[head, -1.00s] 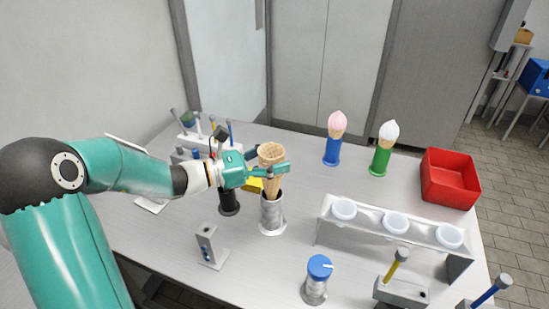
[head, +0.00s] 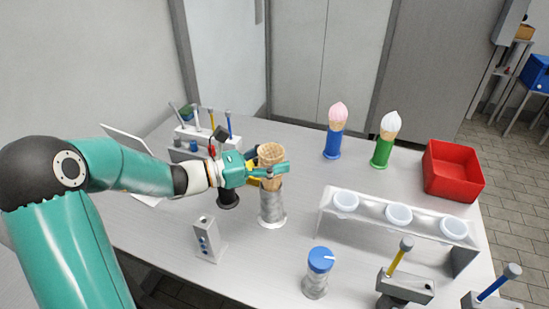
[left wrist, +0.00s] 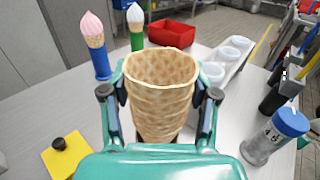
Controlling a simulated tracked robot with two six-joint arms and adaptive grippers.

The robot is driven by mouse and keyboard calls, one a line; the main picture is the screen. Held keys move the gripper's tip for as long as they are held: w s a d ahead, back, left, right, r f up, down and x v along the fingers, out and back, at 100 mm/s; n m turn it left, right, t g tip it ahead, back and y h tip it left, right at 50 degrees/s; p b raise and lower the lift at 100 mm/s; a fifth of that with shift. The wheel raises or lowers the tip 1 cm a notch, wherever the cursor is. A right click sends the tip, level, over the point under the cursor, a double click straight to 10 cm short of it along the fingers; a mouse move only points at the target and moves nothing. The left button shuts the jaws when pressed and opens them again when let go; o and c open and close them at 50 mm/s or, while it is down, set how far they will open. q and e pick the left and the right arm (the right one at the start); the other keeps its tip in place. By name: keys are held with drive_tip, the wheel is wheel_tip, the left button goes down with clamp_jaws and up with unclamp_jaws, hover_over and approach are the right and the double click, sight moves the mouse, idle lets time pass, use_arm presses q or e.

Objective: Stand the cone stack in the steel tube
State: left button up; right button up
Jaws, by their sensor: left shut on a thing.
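The cone stack (head: 270,155) is tan waffle cones, upright, its rim above my left gripper (head: 268,170). The gripper is shut on it from the left side. In the left wrist view the cone stack (left wrist: 160,88) sits between the two fingers (left wrist: 160,105). The steel tube (head: 272,206) stands upright on the table directly below the gripper. The lower part of the stack is hidden by the fingers and the tube; its tip appears to be inside the tube. My right gripper is in neither view.
A blue-capped jar (head: 317,272) and a white rack with cups (head: 371,213) stand to the right. Cones in blue (head: 333,144) and green (head: 381,152) stands and a red bin (head: 452,170) are behind. A small grey switch box (head: 209,239) stands front left.

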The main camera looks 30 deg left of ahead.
use_arm(q)
drive_tip(key=shift+f+b, duration=0.7)
drive_tip(key=shift+f, duration=0.3)
drive_tip(key=o, duration=0.9)
drive_tip(key=v, duration=1.2)
